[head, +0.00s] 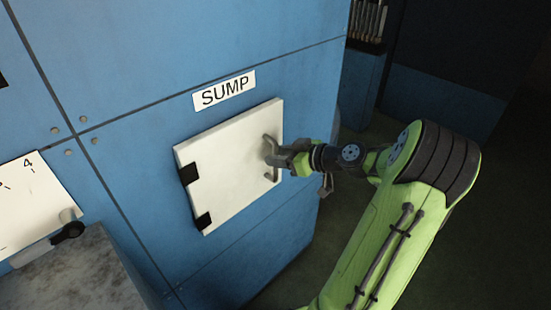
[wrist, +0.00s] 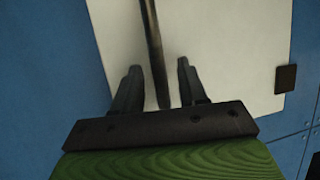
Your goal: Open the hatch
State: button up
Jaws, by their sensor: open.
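The hatch (head: 225,160) is a white square door on the blue wall, under a "SUMP" label. It looks closed, with two black hinges on its left edge. Its grey bar handle (head: 271,160) stands upright near the right edge. My gripper (head: 275,157) is at the handle. In the wrist view my gripper (wrist: 156,75) is open, with one finger on each side of the handle (wrist: 154,50). A gap shows between the bar and the right finger; contact on the left is unclear. The hatch (wrist: 225,45) fills the background there, with one black hinge (wrist: 286,78) at right.
The "SUMP" label (head: 224,91) is above the hatch. A white dial panel (head: 35,200) with a black knob (head: 68,232) is at the left, above a grey ledge (head: 85,275). Dark open floor (head: 350,200) lies right of the blue wall.

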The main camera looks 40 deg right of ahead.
jog(key=shift+x, duration=0.85)
jog(key=shift+c, duration=0.2)
grip_shut()
jog(key=shift+s+d, duration=0.1)
jog(key=shift+d, duration=0.05)
